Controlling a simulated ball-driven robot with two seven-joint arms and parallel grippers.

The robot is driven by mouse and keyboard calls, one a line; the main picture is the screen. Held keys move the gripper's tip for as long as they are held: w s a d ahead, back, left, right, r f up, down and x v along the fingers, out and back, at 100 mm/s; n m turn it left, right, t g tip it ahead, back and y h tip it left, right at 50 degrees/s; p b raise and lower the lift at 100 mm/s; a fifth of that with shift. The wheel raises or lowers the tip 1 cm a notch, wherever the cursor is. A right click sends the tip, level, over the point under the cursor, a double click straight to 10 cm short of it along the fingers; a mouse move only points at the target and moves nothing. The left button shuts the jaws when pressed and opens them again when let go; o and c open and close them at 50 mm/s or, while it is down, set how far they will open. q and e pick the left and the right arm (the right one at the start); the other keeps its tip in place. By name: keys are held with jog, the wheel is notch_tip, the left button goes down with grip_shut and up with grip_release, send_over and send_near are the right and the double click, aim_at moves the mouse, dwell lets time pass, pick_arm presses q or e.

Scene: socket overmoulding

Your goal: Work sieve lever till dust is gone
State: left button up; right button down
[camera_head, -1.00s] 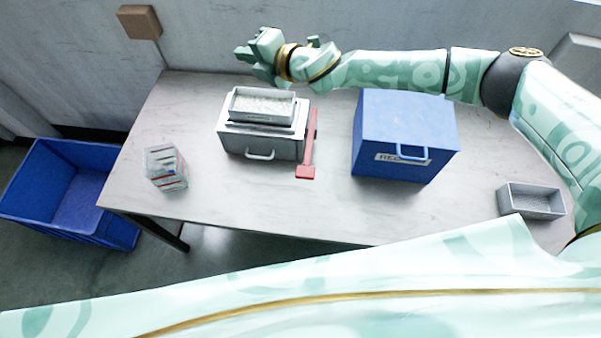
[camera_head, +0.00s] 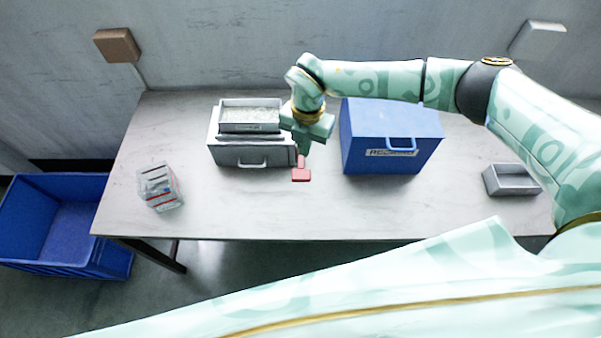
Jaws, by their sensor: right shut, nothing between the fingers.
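The sieve box (camera_head: 232,154) stands on the table, with a front handle and a tray of pale granules (camera_head: 249,115) on top. The red lever (camera_head: 301,175) lies along its right side; only its front end block shows, and the rest is hidden behind my right gripper. My right gripper (camera_head: 303,150) points down over the lever, close to the box's right side. It is shut with nothing held. I cannot tell whether it touches the lever. My left gripper is not in view.
A blue labelled box with a handle (camera_head: 392,133) stands just right of my right gripper. A small grey tray (camera_head: 512,188) sits at the table's right. A clear container (camera_head: 160,189) stands at the left. A blue bin (camera_head: 66,268) is on the floor. The table's front middle is clear.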

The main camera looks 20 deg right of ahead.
aim_at(302, 172)
jog(key=shift+a, duration=0.1)
jog(key=shift+f, duration=0.1)
jog(key=f+b, duration=0.6)
jog(key=shift+s+a+f, duration=0.2)
jog(key=shift+s+f, duration=0.05)
jog(key=shift+f, duration=0.15)
dwell(0.3)
